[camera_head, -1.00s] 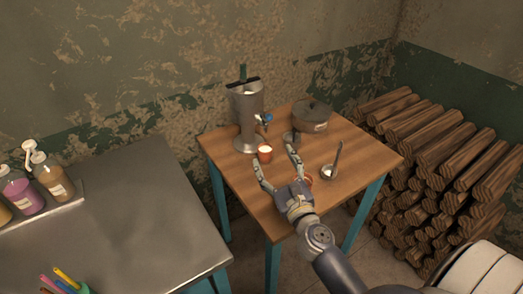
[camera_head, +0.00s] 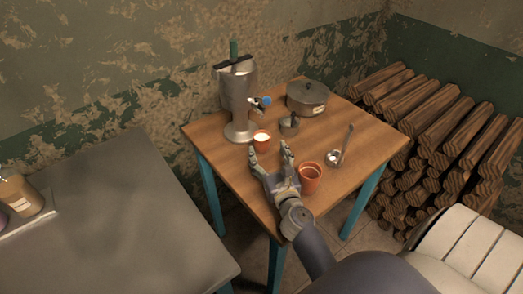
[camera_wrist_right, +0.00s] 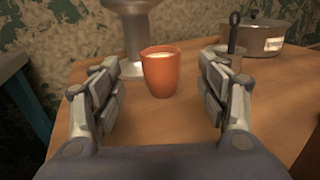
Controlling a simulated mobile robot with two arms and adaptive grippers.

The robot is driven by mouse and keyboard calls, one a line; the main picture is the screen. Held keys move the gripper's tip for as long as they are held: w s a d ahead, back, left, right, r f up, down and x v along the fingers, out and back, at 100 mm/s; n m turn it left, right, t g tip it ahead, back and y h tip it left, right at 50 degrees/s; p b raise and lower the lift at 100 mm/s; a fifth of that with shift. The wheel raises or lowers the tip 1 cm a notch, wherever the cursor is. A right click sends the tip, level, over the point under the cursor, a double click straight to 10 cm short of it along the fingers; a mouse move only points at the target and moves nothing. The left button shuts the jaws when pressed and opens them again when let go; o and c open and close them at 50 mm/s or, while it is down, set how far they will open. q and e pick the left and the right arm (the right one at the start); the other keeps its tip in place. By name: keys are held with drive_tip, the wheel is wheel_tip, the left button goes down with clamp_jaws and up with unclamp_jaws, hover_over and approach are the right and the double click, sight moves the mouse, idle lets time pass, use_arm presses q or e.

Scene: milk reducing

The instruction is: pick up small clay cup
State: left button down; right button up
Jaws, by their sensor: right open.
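A small orange clay cup (camera_head: 262,141) with white liquid in it stands upright on the wooden table, in front of the metal dispenser. It also shows in the right wrist view (camera_wrist_right: 160,73), centred beyond my fingers. My right gripper (camera_head: 269,149) is open and empty, low over the table, with its fingers pointing at this cup; in the wrist view the cup appears between the two fingers (camera_wrist_right: 160,95), a little ahead of them. A second clay cup (camera_head: 310,178) stands to the right of my right gripper, near the table's front. My left gripper is not in view.
The metal dispenser (camera_head: 237,95) with a blue-knobbed tap stands behind the cup. A lidded pot (camera_head: 307,98), a small dark metal item (camera_head: 289,125) and a ladle (camera_head: 336,157) are on the wooden table (camera_head: 372,140). Stacked logs (camera_head: 430,110) lie right; a grey table (camera_head: 110,210) stands left.

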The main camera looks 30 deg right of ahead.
sight(264, 143)
drive_tip(key=x, duration=0.3)
drive_tip(key=shift+w+d+r, duration=0.1)
drive_tip(key=shift+r, duration=0.15)
drive_tip(key=x, duration=0.3)
drive_tip(key=shift+w, duration=0.25)
drive_tip(key=shift+w+d, duration=0.1)
drive_tip(key=shift+w, duration=0.2)
drive_tip(key=c, duration=1.3)
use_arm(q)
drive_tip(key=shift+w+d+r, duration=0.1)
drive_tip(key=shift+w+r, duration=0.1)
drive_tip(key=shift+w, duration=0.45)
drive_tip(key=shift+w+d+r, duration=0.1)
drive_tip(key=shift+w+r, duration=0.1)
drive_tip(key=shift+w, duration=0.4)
